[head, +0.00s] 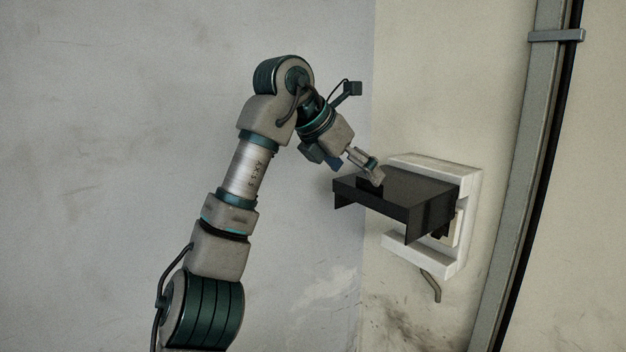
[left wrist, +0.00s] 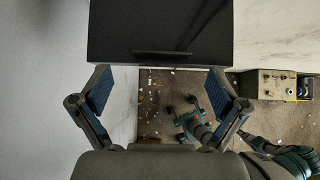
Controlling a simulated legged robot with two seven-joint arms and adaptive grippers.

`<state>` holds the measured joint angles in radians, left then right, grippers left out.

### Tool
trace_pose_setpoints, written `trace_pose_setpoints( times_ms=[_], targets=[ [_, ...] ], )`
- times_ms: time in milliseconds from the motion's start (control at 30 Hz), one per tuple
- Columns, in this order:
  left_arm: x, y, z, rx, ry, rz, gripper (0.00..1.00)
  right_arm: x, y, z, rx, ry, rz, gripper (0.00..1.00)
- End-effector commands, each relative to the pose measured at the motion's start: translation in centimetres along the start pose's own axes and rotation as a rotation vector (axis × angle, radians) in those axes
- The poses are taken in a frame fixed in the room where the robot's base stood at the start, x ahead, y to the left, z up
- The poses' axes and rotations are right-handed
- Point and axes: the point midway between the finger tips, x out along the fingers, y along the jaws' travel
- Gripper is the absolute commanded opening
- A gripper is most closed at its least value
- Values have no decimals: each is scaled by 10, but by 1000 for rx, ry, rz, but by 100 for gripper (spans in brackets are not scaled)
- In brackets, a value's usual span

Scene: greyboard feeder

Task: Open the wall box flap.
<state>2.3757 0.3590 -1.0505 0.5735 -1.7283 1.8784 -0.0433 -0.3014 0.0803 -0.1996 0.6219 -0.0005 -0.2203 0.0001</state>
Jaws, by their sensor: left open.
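The white wall box (head: 465,225) is fixed to the wall right of the corner. Its dark flap (head: 420,190) stands out from it about level, and the box front below the flap shows partly. A small dark raised handle (head: 369,188) sits on the flap by my left gripper (head: 372,172). My left gripper's fingers overlap the flap's outer left part in the head view; I cannot tell whether they touch it. In the left wrist view the fingers (left wrist: 160,82) are spread with nothing between them, and the dark flap (left wrist: 125,30) with its handle (left wrist: 162,53) lies just beyond. My right gripper is not in view.
A metal conduit (head: 519,150) runs down the wall right of the box. A bent pipe (head: 432,285) hangs below the box. In the left wrist view a box-like unit (left wrist: 268,84) stands on the littered floor (left wrist: 152,115). Space left of the flap is clear apart from my arm.

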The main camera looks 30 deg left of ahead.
Motion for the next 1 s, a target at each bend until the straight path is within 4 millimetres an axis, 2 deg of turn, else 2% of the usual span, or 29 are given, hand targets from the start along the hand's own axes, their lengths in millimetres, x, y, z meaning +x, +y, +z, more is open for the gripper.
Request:
trace_pose_setpoints(
  times_ms=[300, 433, 600, 1000],
  targets=[
    [-44, 1, -47, 2, -4, 2, 98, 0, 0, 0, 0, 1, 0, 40],
    [-57, 1, -60, 0, -2, 2, 98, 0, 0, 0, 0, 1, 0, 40],
    [-62, -1, -67, 0, 0, 2, 98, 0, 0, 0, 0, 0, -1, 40],
    [-64, -1, -68, 1, 0, 1, 98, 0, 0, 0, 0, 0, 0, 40]
  ],
)
